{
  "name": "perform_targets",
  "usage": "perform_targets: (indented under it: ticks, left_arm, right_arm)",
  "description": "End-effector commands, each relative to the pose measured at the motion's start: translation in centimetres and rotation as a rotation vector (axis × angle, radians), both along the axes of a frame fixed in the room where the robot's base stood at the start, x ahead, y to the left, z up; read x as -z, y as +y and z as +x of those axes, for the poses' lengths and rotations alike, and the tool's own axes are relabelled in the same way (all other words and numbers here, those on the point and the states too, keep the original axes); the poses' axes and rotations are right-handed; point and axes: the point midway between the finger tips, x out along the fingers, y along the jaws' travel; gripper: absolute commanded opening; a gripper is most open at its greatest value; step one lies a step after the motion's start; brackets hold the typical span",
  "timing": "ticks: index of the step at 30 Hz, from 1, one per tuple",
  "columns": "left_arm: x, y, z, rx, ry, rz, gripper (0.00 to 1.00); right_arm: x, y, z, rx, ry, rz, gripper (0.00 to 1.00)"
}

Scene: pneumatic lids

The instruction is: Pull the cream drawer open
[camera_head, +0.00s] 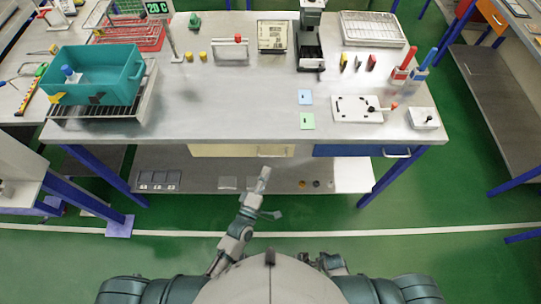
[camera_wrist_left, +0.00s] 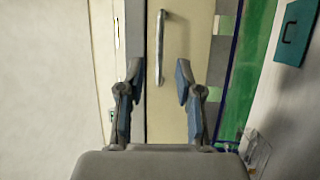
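The cream drawer (camera_head: 225,151) sits under the front edge of the workbench, left of a blue drawer (camera_head: 340,150). Its front looks closed against the bench. The drawer's pale bar handle (camera_head: 274,154) is at its right part. My left gripper (camera_head: 264,176) is just in front of and below this handle. In the left wrist view the cream front (camera_wrist_left: 190,100) fills the middle, and the handle (camera_wrist_left: 161,45) runs up between the lines of the two fingertips. The left gripper (camera_wrist_left: 159,72) is open, with nothing clasped; the exact gap to the handle is unclear. My right gripper is not visible.
The grey workbench (camera_head: 230,120) carries a teal bin (camera_head: 95,75), racks and small tools. A lower shelf (camera_head: 205,180) with flat items lies beneath the drawers. A blue leg (camera_head: 385,180) stands at right. The green floor before the bench is free.

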Motion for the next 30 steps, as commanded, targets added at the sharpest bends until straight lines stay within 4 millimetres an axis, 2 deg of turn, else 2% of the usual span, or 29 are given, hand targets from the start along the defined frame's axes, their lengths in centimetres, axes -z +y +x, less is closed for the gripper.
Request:
perform_targets:
  ticks: [3, 10, 15, 23, 27, 30]
  left_arm:
    - [-0.5, -0.7, 2.6, -0.002, -0.002, -0.007, 0.35]
    - [-0.9, -0.4, 5.9, -0.001, 0.001, -0.021, 0.35]
    - [-1.1, -0.9, 6.7, -0.001, 0.001, -0.02, 0.35]
    - [-1.2, -2.5, 6.8, 0.0, 0.002, -0.004, 0.35]
    - [-1.1, -2.5, 6.8, 0.0, 0.001, -0.003, 0.0]
    - [-1.1, -2.1, 6.8, 0.001, 0.003, -0.009, 0.0]
  right_arm:
    - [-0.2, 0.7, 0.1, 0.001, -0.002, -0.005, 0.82]
    - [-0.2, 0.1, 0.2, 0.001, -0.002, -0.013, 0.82]
    - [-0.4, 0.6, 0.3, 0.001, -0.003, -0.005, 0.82]
    - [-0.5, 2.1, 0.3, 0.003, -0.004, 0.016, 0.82]
    - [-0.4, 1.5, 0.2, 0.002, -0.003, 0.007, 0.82]
    - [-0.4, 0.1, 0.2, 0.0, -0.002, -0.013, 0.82]
